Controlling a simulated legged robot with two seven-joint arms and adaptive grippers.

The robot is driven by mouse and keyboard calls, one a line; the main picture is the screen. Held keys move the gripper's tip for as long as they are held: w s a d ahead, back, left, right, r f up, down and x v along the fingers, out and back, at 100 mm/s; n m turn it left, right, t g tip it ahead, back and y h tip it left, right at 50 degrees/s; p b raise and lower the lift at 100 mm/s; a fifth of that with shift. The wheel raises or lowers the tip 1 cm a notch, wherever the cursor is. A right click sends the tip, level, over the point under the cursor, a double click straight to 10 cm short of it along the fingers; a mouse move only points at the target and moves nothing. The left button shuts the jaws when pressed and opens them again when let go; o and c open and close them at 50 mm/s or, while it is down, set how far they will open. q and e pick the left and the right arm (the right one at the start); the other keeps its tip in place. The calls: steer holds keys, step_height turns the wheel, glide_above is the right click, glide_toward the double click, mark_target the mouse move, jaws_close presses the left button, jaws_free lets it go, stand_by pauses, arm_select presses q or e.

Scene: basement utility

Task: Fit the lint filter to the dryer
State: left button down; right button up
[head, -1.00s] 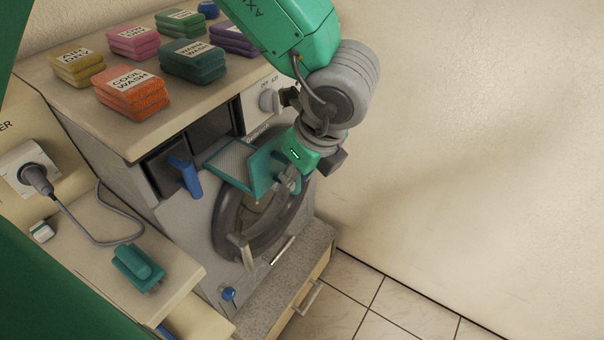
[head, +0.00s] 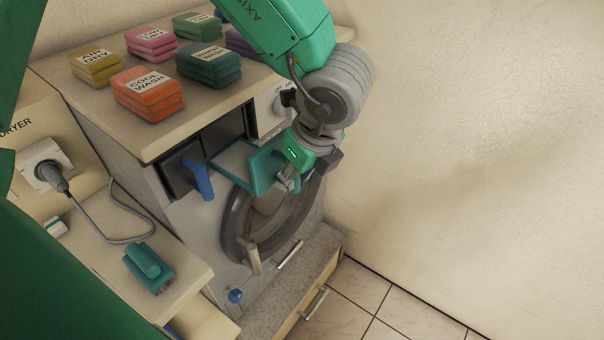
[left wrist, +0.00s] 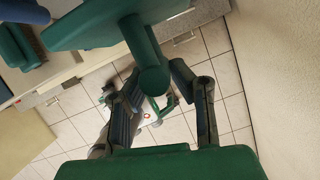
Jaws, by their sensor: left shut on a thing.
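The lint filter (head: 262,172) is a teal front plate with a handle and a pale mesh frame behind it. My left gripper (head: 287,181) is shut on its handle. In the left wrist view the filter (left wrist: 98,22) is at the top, its round handle between the fingers (left wrist: 152,92). The dryer (head: 180,217) is grey with a round door (head: 238,234). Its dark slot (head: 226,131) is upper front, with a blue lever (head: 200,180) at its lower left. The filter's mesh end overlaps the slot's lower edge in the picture; I cannot tell whether it has entered. My right gripper is out of view.
Stacked coloured cloth packs (head: 147,96) lie on the dryer top. A teal brush (head: 148,267) lies on the lower left counter, near a plugged cord (head: 122,236). A grey knob (head: 279,102) sits right of the slot. The plain wall (head: 450,130) stands close at right.

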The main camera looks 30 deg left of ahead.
arm_select(q)
steer(key=p, duration=0.2)
glide_toward(249, 150)
steer(key=shift+s+d+f, duration=0.1)
steer(key=shift+s+f, duration=0.25)
steer(key=shift+f, duration=0.55)
steer(key=shift+s+a+f, duration=0.1)
steer(key=shift+s+f, duration=0.25)
steer(key=shift+f, duration=0.55)
steer(key=shift+s+d+f, duration=0.1)
steer(key=shift+s+f, duration=0.3)
steer(key=shift+f, duration=0.5)
stand_by(1.0)
steer(key=c, duration=1.3)
jaws_free()
steer(key=shift+d+r, duration=0.1)
steer(key=shift+r, duration=0.4)
steer(key=v, duration=1)
steer(key=shift+d+r, duration=0.15)
steer(key=shift+r, duration=0.2)
